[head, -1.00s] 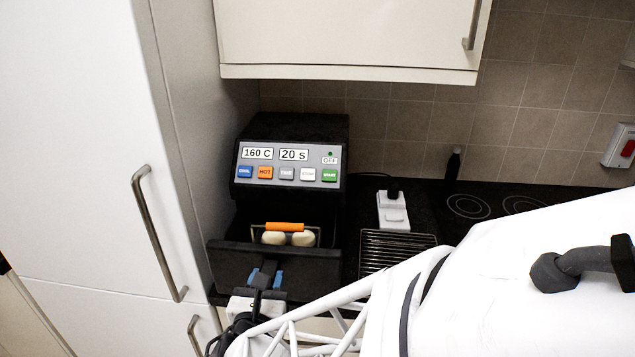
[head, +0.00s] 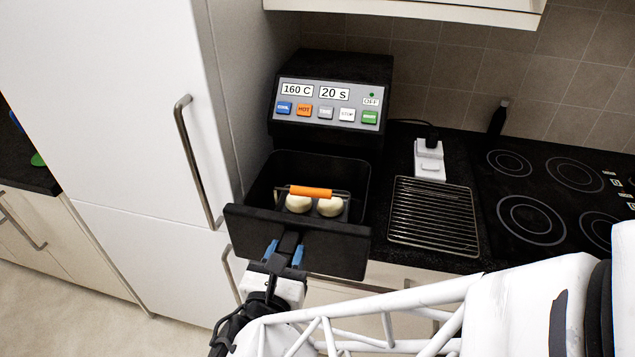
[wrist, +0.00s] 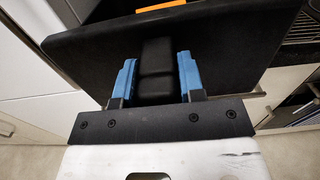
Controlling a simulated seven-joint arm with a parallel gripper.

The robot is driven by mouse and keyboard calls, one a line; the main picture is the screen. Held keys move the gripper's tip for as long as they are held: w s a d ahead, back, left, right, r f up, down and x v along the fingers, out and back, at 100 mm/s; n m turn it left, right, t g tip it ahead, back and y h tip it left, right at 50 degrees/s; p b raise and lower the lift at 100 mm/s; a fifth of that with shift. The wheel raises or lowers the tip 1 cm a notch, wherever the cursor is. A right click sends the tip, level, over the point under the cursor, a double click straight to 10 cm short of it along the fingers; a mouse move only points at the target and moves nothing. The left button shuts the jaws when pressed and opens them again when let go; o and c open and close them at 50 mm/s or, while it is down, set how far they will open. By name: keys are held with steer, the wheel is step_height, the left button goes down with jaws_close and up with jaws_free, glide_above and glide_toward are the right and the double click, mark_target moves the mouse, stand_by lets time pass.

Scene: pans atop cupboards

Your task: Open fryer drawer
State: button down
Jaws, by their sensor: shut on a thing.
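The black fryer (head: 330,75) stands on the counter in the corner, with a display reading 160 C and 20 S. Its drawer (head: 240,225) is pulled out toward me, and its open inside shows from above. In it sits a basket with an orange handle (head: 311,192) and pale round pieces (head: 330,207). My gripper (head: 285,254) is at the drawer's front, shut on the black drawer handle (wrist: 156,68). In the wrist view the blue fingers (wrist: 158,80) stand on both sides of the handle.
A tall white cupboard (head: 130,110) with a metal handle stands close on the left. A wire rack (head: 435,215) lies right of the drawer, with a white device (head: 429,160) behind it. A black cooktop (head: 560,200) is at the right. Open floor shows at lower left.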

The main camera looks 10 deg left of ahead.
steer(key=c, duration=0.7)
jaws_free()
steer(key=shift+s, duration=0.1)
steer(key=shift+s, duration=3.75)
